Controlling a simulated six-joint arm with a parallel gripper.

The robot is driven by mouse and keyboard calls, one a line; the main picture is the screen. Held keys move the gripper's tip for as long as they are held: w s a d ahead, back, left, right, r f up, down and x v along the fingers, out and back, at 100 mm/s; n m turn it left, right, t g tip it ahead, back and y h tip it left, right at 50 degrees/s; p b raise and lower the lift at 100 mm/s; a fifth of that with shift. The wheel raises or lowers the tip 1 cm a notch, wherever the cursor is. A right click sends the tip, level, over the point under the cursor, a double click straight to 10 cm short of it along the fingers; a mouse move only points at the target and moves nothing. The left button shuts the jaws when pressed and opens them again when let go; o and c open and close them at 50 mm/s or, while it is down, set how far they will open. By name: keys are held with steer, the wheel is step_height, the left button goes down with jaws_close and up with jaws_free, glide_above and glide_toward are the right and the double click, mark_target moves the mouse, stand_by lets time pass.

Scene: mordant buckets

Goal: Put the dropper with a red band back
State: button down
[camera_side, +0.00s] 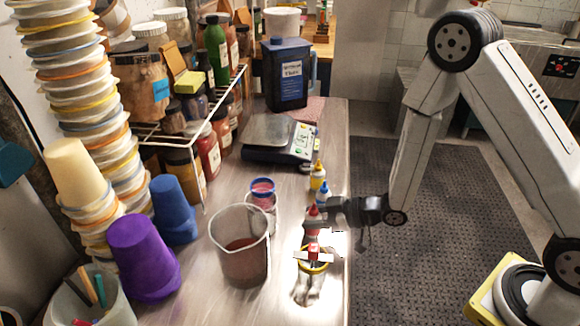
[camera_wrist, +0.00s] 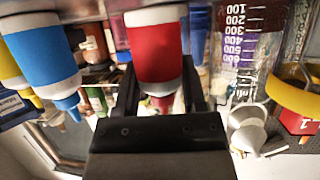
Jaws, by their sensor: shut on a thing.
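The dropper with a red band (camera_side: 313,220) is white with a red tip, and shows large in the wrist view (camera_wrist: 157,52). My gripper (camera_side: 330,206) is shut around it from the right; its dark fingers lie either side of the dropper in the wrist view (camera_wrist: 157,95). The dropper looks upright. I cannot tell whether its base touches the bench. A yellow ring (camera_side: 314,267) with a red tag (camera_side: 313,252) is in front of it, apart from it, and also shows in the wrist view (camera_wrist: 292,95).
A blue-banded dropper (camera_side: 323,196) and a yellow-banded one (camera_side: 318,177) stand just behind. A clear beaker of reddish liquid (camera_side: 243,250) and a small blue-rimmed jar (camera_side: 262,198) are to the left. A scale (camera_side: 280,140) is farther back. The bench edge is close on the right.

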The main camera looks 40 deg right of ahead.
steer(key=shift+f, duration=0.35)
steer(key=shift+f, duration=0.15)
steer(key=shift+c, duration=0.8)
jaws_free()
steer(key=shift+v, duration=3.85)
steer(key=shift+w, duration=0.1)
